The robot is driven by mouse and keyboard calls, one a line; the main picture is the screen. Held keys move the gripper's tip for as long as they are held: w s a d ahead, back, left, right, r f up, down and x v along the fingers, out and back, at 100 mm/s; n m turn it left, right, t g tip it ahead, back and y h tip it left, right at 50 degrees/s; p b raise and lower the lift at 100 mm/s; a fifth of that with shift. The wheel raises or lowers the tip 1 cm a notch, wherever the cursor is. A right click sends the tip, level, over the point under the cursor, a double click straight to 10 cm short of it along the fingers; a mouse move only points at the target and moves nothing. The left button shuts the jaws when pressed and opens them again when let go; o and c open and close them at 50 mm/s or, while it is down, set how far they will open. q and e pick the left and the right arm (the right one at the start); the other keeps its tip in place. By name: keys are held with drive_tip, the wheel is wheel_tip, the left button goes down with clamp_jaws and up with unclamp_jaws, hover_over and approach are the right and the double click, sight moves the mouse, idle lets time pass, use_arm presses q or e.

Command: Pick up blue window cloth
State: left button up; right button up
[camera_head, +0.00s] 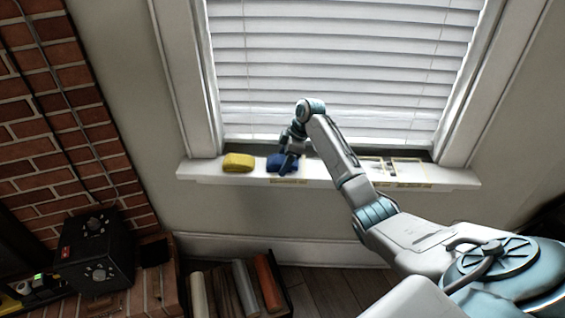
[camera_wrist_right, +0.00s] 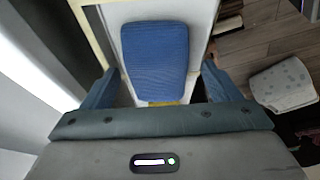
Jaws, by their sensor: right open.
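The blue window cloth (camera_head: 276,162) lies folded on the white window sill, partly hidden by my right gripper (camera_head: 290,158) in the head view. In the right wrist view the cloth (camera_wrist_right: 156,60) is a ribbed blue pad ahead of the jaws. My right gripper (camera_wrist_right: 155,90) is open, with one finger on each side of the cloth's near end. I cannot tell whether the fingers touch it. My left gripper is not in view.
A folded yellow cloth (camera_head: 238,162) lies left of the blue one on the sill (camera_head: 210,176). White blinds (camera_head: 340,70) rise behind. A black box with knobs (camera_head: 95,250) and a crate of rolls (camera_head: 240,285) stand below.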

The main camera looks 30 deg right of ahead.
sight(281, 160)
drive_tip(key=shift+c, duration=0.2)
drive_tip(key=c, duration=1)
drive_tip(key=shift+c, duration=0.2)
drive_tip(key=shift+r+b, duration=0.4)
drive_tip(key=shift+r, duration=0.05)
drive_tip(key=r, duration=0.1)
drive_tip(key=s+r, duration=0.1)
drive_tip(key=r, duration=0.1)
drive_tip(key=s+a+r, duration=0.1)
drive_tip(key=s+a, duration=0.2)
drive_tip(key=s, duration=1.1)
drive_tip(key=shift+s+r, duration=0.35)
drive_tip(key=shift+a, duration=0.1)
